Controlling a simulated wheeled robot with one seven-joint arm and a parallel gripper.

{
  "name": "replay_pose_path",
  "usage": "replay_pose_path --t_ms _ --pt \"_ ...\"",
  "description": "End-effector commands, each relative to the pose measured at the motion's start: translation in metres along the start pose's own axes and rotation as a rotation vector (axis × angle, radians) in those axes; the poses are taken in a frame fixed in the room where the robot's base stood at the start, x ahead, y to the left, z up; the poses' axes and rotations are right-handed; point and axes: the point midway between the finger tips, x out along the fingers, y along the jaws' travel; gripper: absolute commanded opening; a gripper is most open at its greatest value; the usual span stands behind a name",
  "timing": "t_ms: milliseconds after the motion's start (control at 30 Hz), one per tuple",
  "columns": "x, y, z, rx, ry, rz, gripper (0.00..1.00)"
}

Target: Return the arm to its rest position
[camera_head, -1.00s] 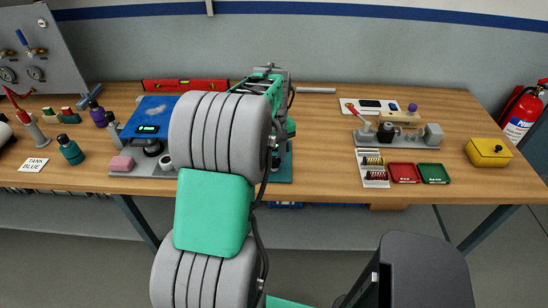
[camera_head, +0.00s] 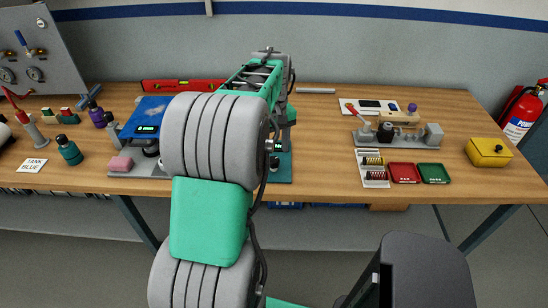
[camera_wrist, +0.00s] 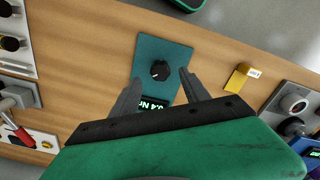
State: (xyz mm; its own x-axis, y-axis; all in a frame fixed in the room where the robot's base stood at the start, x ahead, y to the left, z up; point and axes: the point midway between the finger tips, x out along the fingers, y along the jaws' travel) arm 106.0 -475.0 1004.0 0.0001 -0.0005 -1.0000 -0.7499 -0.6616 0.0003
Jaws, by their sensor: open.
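My arm reaches up over the workbench (camera_head: 325,180) in the head view, its grey and green links covering the middle of the bench. My gripper shows in the wrist view (camera_wrist: 157,92) with its two grey fingers apart and nothing between them touching either finger. Below the fingers is a teal device (camera_wrist: 168,55) with a black knob and a lit green display partly hidden by my gripper. In the head view the same teal device (camera_head: 284,175) is mostly hidden behind my arm.
A blue-topped instrument (camera_head: 152,112) stands left of my arm, with bottles beyond it. Right are a grey fixture (camera_head: 408,142), a red tray (camera_head: 404,173), a green tray (camera_head: 434,173) and a yellow box (camera_head: 488,152). The bench between my arm and the fixture is clear.

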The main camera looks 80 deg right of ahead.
Motion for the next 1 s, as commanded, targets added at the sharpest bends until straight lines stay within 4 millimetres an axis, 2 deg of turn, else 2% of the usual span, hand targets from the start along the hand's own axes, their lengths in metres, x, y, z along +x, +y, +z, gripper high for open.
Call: replay_pose_path --t_ms 100,233,633,733,800,833,900,1000 --pt "-0.022 0.001 0.000 0.001 0.002 0.002 0.54" --pt "-0.034 0.000 0.001 0.001 -0.001 0.000 0.54" --pt "-0.036 0.000 0.001 0.010 -0.001 -0.001 0.54" --pt "-0.036 0.003 -0.002 0.089 0.012 0.008 0.54" --pt "-0.036 0.010 -0.012 0.202 0.056 0.033 0.54" --pt "-0.024 0.009 -0.011 0.265 0.058 0.032 0.54" --pt "0.011 -0.002 0.005 0.372 0.028 0.014 0.54" --pt "0.038 -0.018 0.027 0.466 0.003 0.002 0.54"
